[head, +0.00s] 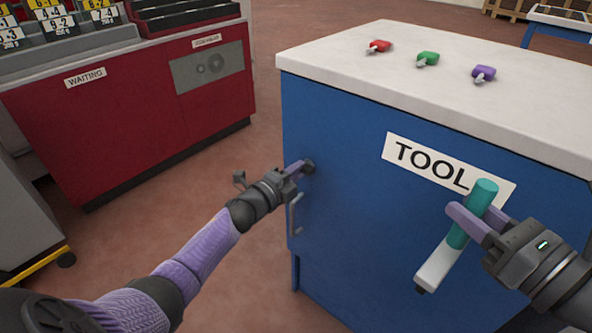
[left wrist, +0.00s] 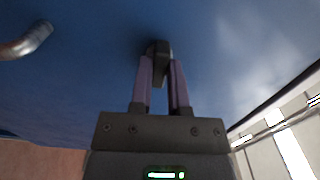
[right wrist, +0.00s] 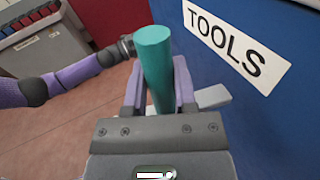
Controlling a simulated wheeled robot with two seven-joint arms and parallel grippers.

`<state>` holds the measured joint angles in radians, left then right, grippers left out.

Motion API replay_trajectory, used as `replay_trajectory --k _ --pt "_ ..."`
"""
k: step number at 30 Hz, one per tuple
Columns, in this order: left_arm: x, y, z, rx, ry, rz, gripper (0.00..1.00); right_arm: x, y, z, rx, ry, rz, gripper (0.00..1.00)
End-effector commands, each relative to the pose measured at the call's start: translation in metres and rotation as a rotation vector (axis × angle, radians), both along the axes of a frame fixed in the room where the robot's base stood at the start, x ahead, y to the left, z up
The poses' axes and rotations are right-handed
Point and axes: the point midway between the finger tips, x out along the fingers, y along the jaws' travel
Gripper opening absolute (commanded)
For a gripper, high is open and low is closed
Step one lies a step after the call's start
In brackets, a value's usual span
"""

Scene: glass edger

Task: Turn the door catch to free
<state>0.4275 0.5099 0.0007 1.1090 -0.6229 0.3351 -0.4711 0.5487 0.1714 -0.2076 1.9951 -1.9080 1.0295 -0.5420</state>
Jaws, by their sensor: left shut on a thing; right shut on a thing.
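The door catch (left wrist: 158,50) is a small dark knob on the blue cabinet door (head: 350,240), close to the door's left edge. My left gripper (head: 303,168) is shut on the catch, which shows between its two purple fingers in the left wrist view. The fingers hide part of the catch in the head view. A metal door handle (head: 295,214) is just below the catch. My right gripper (head: 475,222) is shut on a tool with a teal handle (right wrist: 155,60) and a pale grey lower part, held in front of the door, below the TOOLS label.
The cabinet's white top (head: 420,85) carries a red (head: 380,46), a green (head: 428,58) and a purple (head: 484,73) small object. A red bench (head: 120,130) marked WAITING stands at the left. Open floor lies between it and the cabinet.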

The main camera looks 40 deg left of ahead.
Motion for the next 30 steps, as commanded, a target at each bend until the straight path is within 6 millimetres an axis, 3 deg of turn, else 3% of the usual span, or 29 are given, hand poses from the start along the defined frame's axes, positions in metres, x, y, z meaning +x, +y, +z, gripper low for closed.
replay_trajectory --k 14,15,20,30 --pt "-0.0002 0.0004 -0.0009 -0.016 0.003 0.002 0.0 0.0 0.0 0.0005 0.001 0.0 0.0 0.0" --pt "-0.0002 0.0004 -0.0009 -0.016 0.003 0.002 0.23 0.0 0.0 0.0005 0.001 0.0 0.0 0.0" --pt "-0.0001 0.0002 -0.0006 -0.015 0.002 0.001 0.56 -0.0001 0.0 0.0006 0.001 0.0 0.0 0.0" --pt "-0.005 0.0001 0.001 -0.014 0.001 0.0 0.56 -0.0005 0.0 0.0053 0.0 -0.004 0.0 0.0"
